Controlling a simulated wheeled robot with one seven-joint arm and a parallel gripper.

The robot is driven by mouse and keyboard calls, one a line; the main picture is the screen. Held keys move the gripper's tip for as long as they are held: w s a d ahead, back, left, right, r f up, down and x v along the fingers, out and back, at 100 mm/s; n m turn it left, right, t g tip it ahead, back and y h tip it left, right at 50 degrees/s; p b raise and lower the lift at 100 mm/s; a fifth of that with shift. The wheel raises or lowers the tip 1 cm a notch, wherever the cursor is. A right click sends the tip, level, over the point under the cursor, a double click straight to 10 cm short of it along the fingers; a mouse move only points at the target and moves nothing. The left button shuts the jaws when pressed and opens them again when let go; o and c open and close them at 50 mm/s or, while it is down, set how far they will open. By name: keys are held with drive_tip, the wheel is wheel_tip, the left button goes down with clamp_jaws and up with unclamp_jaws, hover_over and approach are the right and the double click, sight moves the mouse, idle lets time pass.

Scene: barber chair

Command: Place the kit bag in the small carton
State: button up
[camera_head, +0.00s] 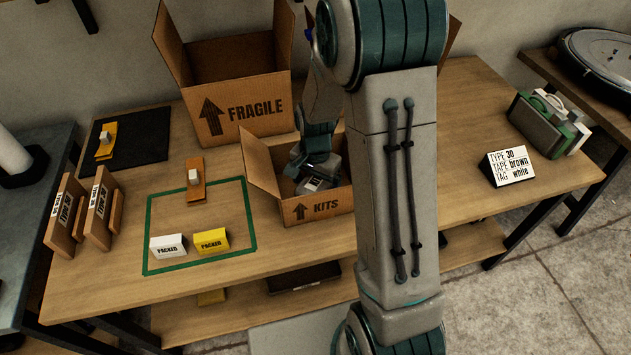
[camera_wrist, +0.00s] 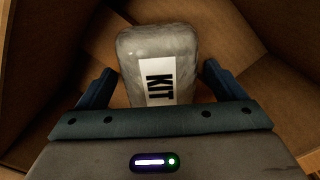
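The small carton (camera_head: 325,207), marked KITS, stands open on the table with its flaps up. The kit bag (camera_wrist: 158,48) is grey with a white KIT label and lies inside the carton, whose brown walls (camera_wrist: 275,80) surround it in the wrist view. In the head view a little of the bag (camera_head: 312,184) shows below my gripper. My gripper (camera_wrist: 160,75) reaches down into the carton. Its fingers are spread on either side of the bag, with a small gap at each side. The bag's underside is hidden.
A large FRAGILE carton (camera_head: 245,103) stands open behind the small carton. A green outlined area (camera_head: 200,259) at left holds white (camera_head: 168,246) and yellow (camera_head: 211,241) PACKED blocks. A sign (camera_head: 508,166) stands at right. My arm hides part of the table; the table right of it is mostly clear.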

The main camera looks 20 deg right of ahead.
sight(315, 181)
wheel_tip(315, 181, up, 12)
drive_tip(key=p, duration=0.2)
drive_tip(key=s+r+n+t, duration=0.1)
drive_tip(key=s+r+n, duration=0.2)
drive_tip(key=s, duration=0.5)
drive_tip(key=s+r+n+t, duration=0.1)
drive_tip(key=s+r+n, duration=0.3)
drive_tip(key=s+n, duration=0.2)
drive_tip(key=s, duration=0.2)
drive_tip(key=shift+s+r, duration=0.3)
drive_tip(key=shift+a, duration=0.1)
